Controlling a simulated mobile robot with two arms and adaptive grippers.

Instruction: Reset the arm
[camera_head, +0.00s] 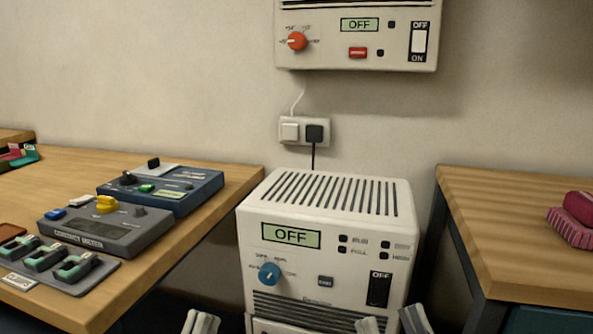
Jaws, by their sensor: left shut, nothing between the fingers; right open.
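My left gripper (201,321) shows only its fingertips at the bottom edge, left of the white floor unit. They are together, with nothing visible between them. My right gripper (391,324) shows two fingertips spread apart at the bottom edge, in front of the unit's lower right part. It is open and empty. The rest of both arms is out of view. The white floor unit (325,192) has a slotted top, a display reading OFF, a blue knob (269,273) and a black switch (379,289).
A left wooden table (60,165) bears a blue device (190,195), a grey device (95,235) and a tray of clamps (85,284). A right table (500,220) bears a pink object (572,232). A wall unit (340,58) reading OFF hangs above a socket (303,130).

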